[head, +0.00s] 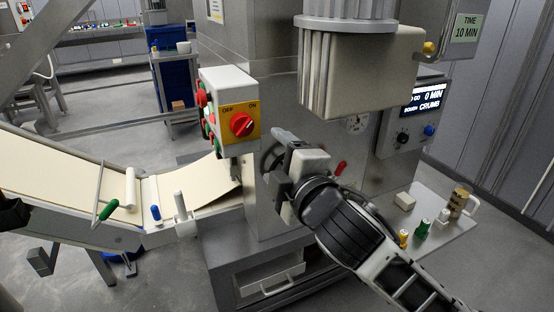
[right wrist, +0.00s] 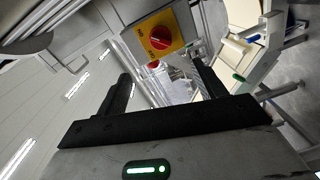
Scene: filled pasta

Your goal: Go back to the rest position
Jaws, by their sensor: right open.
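My right gripper (head: 277,165) is in front of the machine's steel body, below and to the right of the switch box (head: 228,88). Its fingers stand apart with nothing between them; the right wrist view also shows the open, empty gripper (right wrist: 161,72). The switch box carries a yellow plate with a red OFF/ON knob (head: 242,124), which also shows beyond the fingers in the right wrist view (right wrist: 158,41). The gripper appears apart from it.
A cream conveyor belt (head: 75,170) slopes in from the left. A round handwheel (head: 271,158) sits behind my right gripper. A side shelf (head: 440,236) at the right holds small coloured parts and a stacked cylinder (head: 459,202). A large hopper housing (head: 365,75) hangs above.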

